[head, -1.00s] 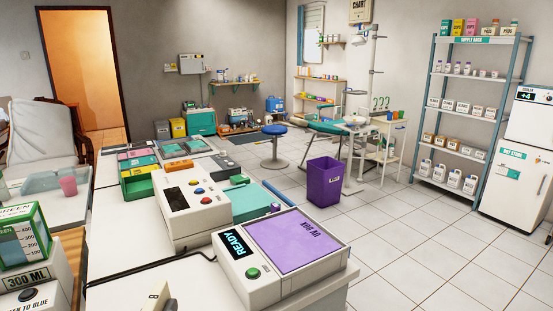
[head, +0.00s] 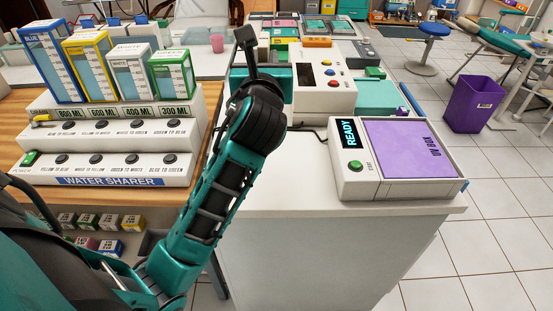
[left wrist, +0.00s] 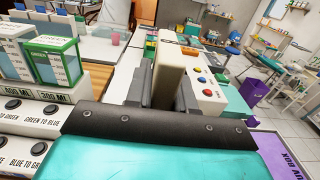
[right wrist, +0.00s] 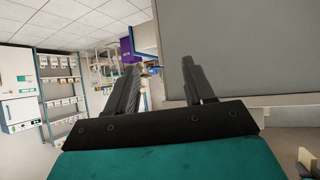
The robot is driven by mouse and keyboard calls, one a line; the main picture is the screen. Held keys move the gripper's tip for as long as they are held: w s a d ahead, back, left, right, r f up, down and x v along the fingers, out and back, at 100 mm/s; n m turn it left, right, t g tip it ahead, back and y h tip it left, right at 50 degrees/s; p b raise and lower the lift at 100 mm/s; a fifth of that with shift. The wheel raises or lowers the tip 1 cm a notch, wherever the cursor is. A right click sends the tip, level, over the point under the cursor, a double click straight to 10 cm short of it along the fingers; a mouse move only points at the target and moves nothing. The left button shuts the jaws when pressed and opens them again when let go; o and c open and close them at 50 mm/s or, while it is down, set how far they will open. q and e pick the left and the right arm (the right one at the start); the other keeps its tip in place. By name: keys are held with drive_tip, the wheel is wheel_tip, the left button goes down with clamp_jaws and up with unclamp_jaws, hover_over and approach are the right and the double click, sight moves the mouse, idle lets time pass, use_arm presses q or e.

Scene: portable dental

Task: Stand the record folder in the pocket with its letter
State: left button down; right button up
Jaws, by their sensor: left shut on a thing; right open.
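My left gripper (head: 246,48) is raised over the back of the white counter, left of the white box with coloured buttons. In the left wrist view it is shut on a thin cream slab (left wrist: 168,72), seen edge-on, which seems to be the record folder. Its letter cannot be read, and the arm hides it in the head view. Coloured trays (head: 284,30) stand at the counter's far end; I cannot tell whether one is the lettered pocket. My right gripper (right wrist: 163,82) is open and empty, with a plain grey surface (right wrist: 240,45) close ahead; it is outside the head view.
The UV box (head: 405,150) with a READY display sits at the counter's front right. The white counter top (head: 285,180) is clear to its left. The water sharer (head: 115,145) with tall coloured containers stands on the left. A purple bin (head: 473,103) is on the floor.

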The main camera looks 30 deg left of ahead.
use_arm(q)
drive_tip(key=shift+w+a+f, duration=0.1)
drive_tip(key=shift+f, duration=0.2)
wheel_tip(320, 180, down, 19)
drive_tip(key=b, duration=0.8)
drive_tip(key=shift+r, duration=0.2)
drive_tip(key=shift+f, duration=0.2)
use_arm(e)
wheel_tip(320, 180, down, 6)
drive_tip(key=w+a, duration=0.1)
drive_tip(key=shift+a+r+y, duration=0.15)
drive_tip(key=shift+a+y, duration=0.15)
drive_tip(key=shift+y, duration=0.1)
use_arm(q)
drive_tip(key=shift+f, duration=0.2)
drive_tip(key=c, duration=1)
unclamp_jaws()
drive_tip(key=shift+r, duration=0.1)
